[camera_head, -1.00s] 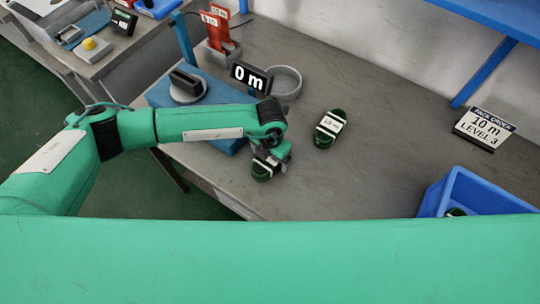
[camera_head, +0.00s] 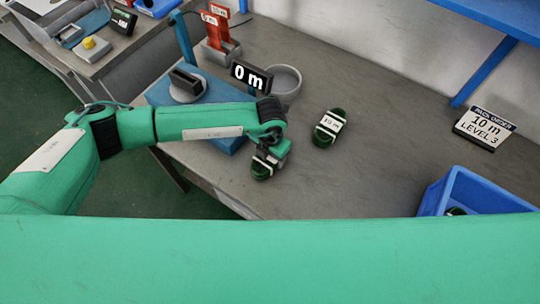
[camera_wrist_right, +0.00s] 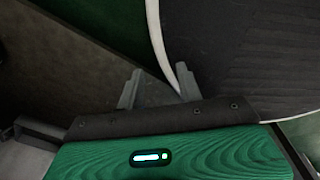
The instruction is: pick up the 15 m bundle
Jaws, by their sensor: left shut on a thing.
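My left gripper (camera_head: 268,160) is shut on a dark green bundle (camera_head: 261,171) near the front edge of the bench. The gripper hides most of this bundle, and its label cannot be read. A second green bundle (camera_head: 329,128) with a white label band lies on the bench to the right of the gripper, apart from it. Its label is too small to read surely. My right gripper (camera_wrist_right: 159,88) shows in the right wrist view with its two fingers apart and nothing between them.
A blue crate (camera_head: 478,190) at the right holds a green bundle, mostly hidden. An order sign (camera_head: 484,129) reads 10 m, level 3. A 0 m display (camera_head: 251,76), a round grey dish (camera_head: 285,82) and red holders (camera_head: 217,40) stand behind.

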